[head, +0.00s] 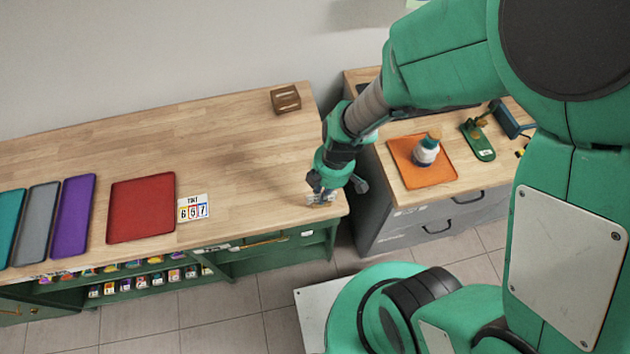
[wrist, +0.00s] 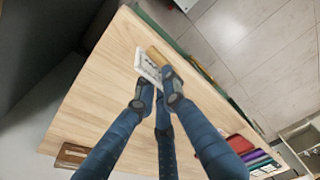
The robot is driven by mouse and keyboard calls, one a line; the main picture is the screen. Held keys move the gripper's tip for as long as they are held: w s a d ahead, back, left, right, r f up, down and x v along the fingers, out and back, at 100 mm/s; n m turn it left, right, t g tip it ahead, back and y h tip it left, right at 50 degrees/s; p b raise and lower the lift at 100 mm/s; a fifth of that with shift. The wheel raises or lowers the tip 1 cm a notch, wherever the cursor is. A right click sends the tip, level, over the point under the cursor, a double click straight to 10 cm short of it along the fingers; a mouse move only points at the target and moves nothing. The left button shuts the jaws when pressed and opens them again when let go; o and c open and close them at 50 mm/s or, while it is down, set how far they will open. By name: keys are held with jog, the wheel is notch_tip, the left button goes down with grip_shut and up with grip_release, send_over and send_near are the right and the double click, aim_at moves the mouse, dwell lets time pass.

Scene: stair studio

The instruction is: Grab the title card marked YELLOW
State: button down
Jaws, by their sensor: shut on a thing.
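My gripper (head: 325,190) is at the right front corner of the wooden bench top (head: 240,130). In the wrist view my gripper's (wrist: 158,84) blue fingers are shut on a small white card (wrist: 146,65) with a tan or yellowish block beside it. The card's lettering is too small to read, so I cannot tell whether it says YELLOW. In the head view the fingers hide most of the card. The card is at or close to the bench surface; I cannot tell whether they touch.
A red tray (head: 141,210), a purple tray (head: 74,215) and a white number card (head: 193,208) lie to the left. A small wooden box (head: 286,98) stands at the back. Right of a gap, a grey cabinet holds an orange mat (head: 408,176) with a bottle (head: 426,151).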

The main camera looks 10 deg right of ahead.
aim_at(327, 203)
jog(key=shift+s+d+r, duration=0.1)
jog(key=shift+s+d, duration=0.05)
jog(key=shift+s, duration=0.65)
jog(key=shift+s+d+r, duration=0.1)
jog(key=shift+s+d, duration=0.05)
jog(key=shift+s, duration=0.6)
